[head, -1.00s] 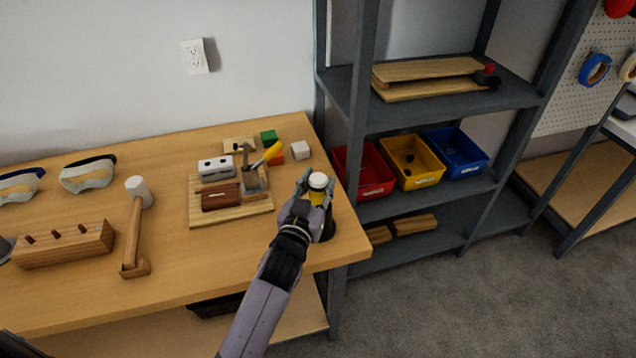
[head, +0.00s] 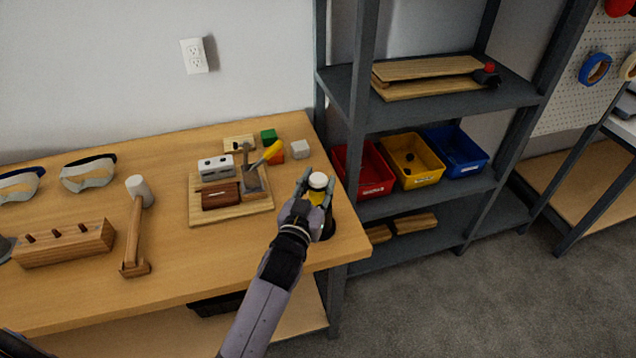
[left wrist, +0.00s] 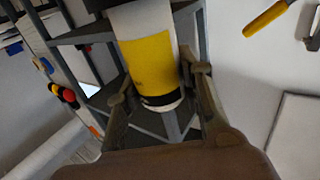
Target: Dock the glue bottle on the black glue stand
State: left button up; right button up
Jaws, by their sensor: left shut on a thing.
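The glue bottle (head: 317,181), with a white top and a yellow band, is upright at the right end of the wooden table. My left gripper (head: 315,188) is shut on it, with a finger on each side. In the left wrist view the bottle (left wrist: 150,62) shows its yellow label and a dark band between the fingers (left wrist: 162,100). A black piece, apparently the glue stand (head: 328,230), shows just below and beside the gripper, mostly hidden. I cannot tell whether the bottle touches it. My right gripper is not in view.
A wooden board (head: 232,208) with blocks and tools lies left of the gripper. A mallet (head: 136,225) lies farther left. A grey shelf (head: 450,110) with red, yellow and blue bins stands close to the table's right end.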

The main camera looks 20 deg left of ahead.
aim_at(315, 193)
pick_arm(q)
jog(key=shift+f+b, duration=0.3)
jog(key=shift+f, duration=0.15)
jog(key=o, duration=1)
jog(key=shift+s, duration=0.1)
jog(key=shift+s+p, duration=0.55)
jog(key=shift+s, duration=0.8)
jog(key=s+p, duration=0.2)
jog(key=s, duration=0.6)
jog(key=shift+s, duration=0.1)
